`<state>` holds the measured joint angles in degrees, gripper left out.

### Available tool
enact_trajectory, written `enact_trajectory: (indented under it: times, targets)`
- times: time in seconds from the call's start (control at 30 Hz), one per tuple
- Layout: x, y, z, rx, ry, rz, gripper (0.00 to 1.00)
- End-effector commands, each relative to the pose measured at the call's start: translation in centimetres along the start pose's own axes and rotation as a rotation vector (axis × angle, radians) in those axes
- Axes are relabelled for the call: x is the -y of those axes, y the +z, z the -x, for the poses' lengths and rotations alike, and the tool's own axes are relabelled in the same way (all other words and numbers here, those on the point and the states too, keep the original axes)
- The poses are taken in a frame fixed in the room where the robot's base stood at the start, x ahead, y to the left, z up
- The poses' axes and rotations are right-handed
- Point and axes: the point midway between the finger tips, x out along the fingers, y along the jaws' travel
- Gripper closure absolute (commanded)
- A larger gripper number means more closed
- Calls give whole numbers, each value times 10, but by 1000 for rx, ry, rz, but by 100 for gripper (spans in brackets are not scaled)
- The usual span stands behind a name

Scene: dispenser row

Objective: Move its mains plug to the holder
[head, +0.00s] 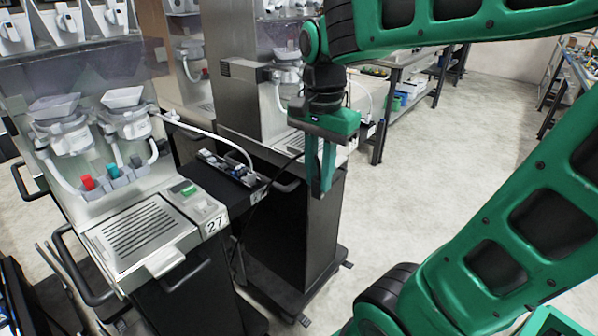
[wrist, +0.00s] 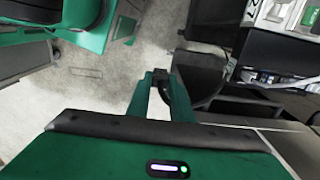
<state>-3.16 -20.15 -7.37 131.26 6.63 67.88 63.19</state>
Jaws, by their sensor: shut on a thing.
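My gripper (head: 319,188) hangs fingers-down in front of the second machine's black cabinet in the head view. In the wrist view its green fingers (wrist: 160,78) are shut on a small black mains plug (wrist: 161,76). A black cord (wrist: 166,98) hangs at the plug between the fingers. In the head view the fingers hide the plug, and a thin dark cord runs from near them to the left and down. A black tray (head: 228,168) with several small things lies between the two machines. I cannot tell which thing is the holder.
The machine marked 27 (head: 140,225) stands at left, with a drip tray and several coloured caps. The second machine (head: 250,105) stands behind my gripper on a black cabinet (head: 300,230). A white hose (head: 215,137) arcs over the black tray. Open floor (head: 440,150) lies to the right.

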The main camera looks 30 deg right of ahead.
Motion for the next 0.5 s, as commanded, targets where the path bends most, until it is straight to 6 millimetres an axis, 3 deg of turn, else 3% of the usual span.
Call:
enact_trajectory:
  times: [0.5]
  targets:
    - [-1, 10, 0, 0, 0, 27, 100]
